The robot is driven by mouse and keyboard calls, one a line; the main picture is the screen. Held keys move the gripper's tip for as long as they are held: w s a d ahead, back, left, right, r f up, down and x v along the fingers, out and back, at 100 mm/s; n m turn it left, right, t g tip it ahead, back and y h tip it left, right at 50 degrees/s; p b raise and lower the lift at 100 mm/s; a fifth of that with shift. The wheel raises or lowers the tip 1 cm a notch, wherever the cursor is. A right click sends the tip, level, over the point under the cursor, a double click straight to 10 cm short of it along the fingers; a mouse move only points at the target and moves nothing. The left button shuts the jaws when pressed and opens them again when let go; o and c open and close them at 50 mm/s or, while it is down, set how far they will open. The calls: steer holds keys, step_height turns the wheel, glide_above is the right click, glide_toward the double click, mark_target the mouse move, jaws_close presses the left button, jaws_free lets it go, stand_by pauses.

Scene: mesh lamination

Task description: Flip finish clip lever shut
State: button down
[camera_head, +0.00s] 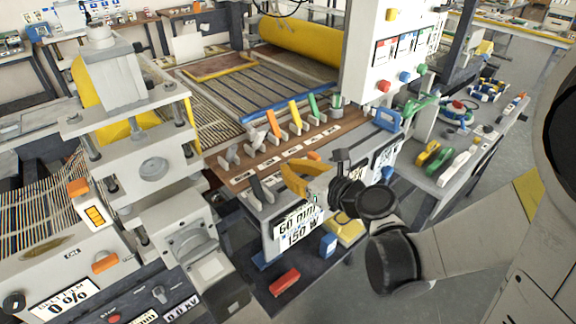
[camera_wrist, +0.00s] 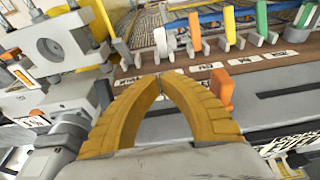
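A row of clip levers stands on the brown rail (camera_head: 228,176) in front of the mesh bed. In the head view I see a white lever (camera_head: 256,140), an orange lever (camera_head: 273,122), a yellow lever (camera_head: 295,113) and a green lever (camera_head: 313,106), all raised. A grey lever (camera_head: 228,152) stands at the left end. The label plates are too small to read, so I cannot tell which is the finish clip. My gripper (camera_wrist: 161,75) has yellow fingers with tips together and nothing between them. It is in front of the rail, apart from the levers.
A small orange block (camera_wrist: 222,88) stands right of my fingers in the wrist view. A grey press column (camera_head: 150,170) stands at the left, and a white control panel (camera_head: 385,60) rises at the right. A blue handle (camera_head: 388,118) is at the rail's right end.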

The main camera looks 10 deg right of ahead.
mark_target(257, 144)
steer(key=b+x, duration=0.1)
steer(key=x, duration=0.6)
steer(key=shift+w+a+f+b, duration=0.2)
steer(key=shift+b, duration=0.15)
steer(key=shift+w+a+r, duration=0.55)
steer(key=shift+w+r, duration=0.25)
steer(key=shift+r, duration=0.05)
steer(key=shift+w+a+r, duration=0.25)
steer(key=shift+w+r, duration=0.05)
steer(key=shift+w, duration=0.2)
steer(key=shift+r, duration=0.15)
